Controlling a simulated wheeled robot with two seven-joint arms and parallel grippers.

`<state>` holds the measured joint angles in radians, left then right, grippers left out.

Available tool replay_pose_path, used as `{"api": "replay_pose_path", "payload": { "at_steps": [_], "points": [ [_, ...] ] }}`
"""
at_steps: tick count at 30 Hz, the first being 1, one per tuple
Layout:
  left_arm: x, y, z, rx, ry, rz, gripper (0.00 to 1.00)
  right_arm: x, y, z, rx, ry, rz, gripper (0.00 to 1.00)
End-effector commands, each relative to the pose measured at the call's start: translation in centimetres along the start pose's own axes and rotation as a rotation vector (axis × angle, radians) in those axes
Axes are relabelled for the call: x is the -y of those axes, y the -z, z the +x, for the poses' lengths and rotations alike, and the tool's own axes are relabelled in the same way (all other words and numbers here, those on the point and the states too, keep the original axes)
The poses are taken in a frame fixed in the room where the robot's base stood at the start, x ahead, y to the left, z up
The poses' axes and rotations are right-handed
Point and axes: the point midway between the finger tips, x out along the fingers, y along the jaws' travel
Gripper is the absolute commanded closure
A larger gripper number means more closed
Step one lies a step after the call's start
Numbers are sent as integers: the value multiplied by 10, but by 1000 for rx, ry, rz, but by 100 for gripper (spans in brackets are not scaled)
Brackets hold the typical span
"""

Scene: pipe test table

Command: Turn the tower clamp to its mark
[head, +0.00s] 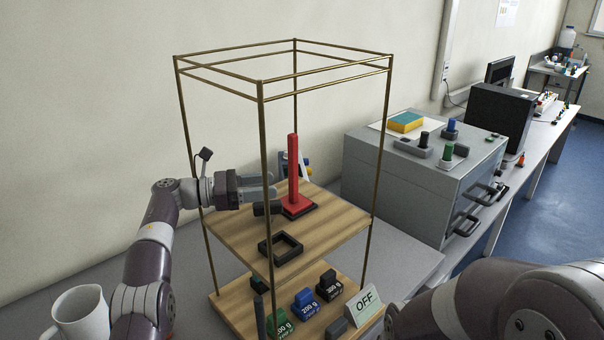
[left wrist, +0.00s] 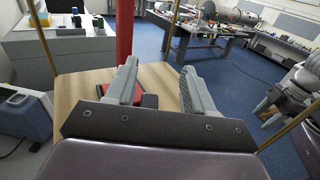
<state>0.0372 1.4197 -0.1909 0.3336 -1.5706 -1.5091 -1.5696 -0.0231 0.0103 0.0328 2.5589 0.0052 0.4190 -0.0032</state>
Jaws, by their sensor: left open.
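A red tower (head: 294,170) stands upright on the upper wooden shelf of a brass-coloured frame. Its red foot sits on a dark base plate (head: 310,211). A dark block (head: 266,208), which may be the clamp's handle, sticks out left of the foot. My left gripper (head: 272,184) is level inside the frame, left of the tower, open and empty. In the left wrist view the tower (left wrist: 124,35) stands left of the open fingers (left wrist: 160,82), and part of the red foot shows low between them. I cannot make out the mark.
A dark square ring (head: 281,247) lies at the shelf's front. Brass posts (head: 264,150) stand at the corners. Below are labelled weights (head: 305,303) and an OFF sign (head: 365,302). A grey cabinet (head: 410,180) stands right, a white jug (head: 80,312) at lower left.

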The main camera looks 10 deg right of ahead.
Motion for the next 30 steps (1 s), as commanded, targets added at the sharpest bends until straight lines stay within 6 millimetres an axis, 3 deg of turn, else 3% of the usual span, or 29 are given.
{"api": "replay_pose_path", "payload": {
  "at_steps": [1,5,9,13,18,30],
  "points": [
    [2,16,3,-1,1,-2,47,0,-4,27,4,0,0,45],
    [10,12,13,0,1,0,47,0,-8,60,3,0,0,45],
    [29,-6,38,1,3,2,47,0,-13,99,3,0,0,45],
    [47,-35,64,1,2,-1,47,0,-14,108,3,0,0,45],
    [60,-54,84,0,1,-4,47,0,-14,111,2,0,0,45],
    [64,-59,90,0,-1,-5,47,0,-14,111,2,0,0,45]
  ]
}}
